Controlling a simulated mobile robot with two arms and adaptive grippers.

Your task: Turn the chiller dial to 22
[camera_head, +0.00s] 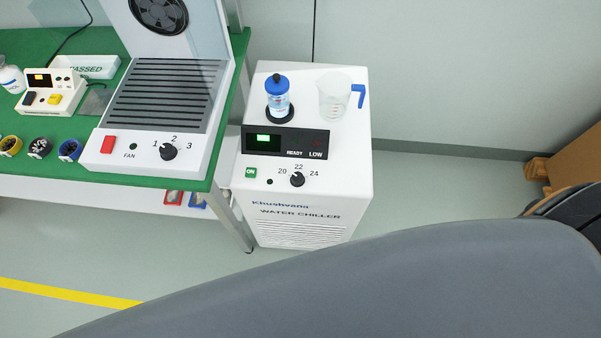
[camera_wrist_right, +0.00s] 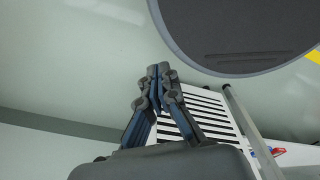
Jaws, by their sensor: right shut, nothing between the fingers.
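The white water chiller (camera_head: 310,215) stands on the floor to the right of the green bench. Its small black dial (camera_head: 297,180) is on the front, below the dark display (camera_head: 285,142). The marks 20, 22 and 24 run around the dial from left to right. The dial's pointer is too small to read surely. My right gripper (camera_wrist_right: 158,75) is shut and empty in the right wrist view, with no dial at its fingertips. It does not show in the head view. My left gripper is not in view.
A blue-capped bottle (camera_head: 278,98) and a clear jug (camera_head: 335,97) stand on the chiller. The bench (camera_head: 222,130) bears a fan unit (camera_head: 150,150) with its own dial. My grey arm covers the lower right. A white slotted panel (camera_wrist_right: 205,118) lies behind my right fingers.

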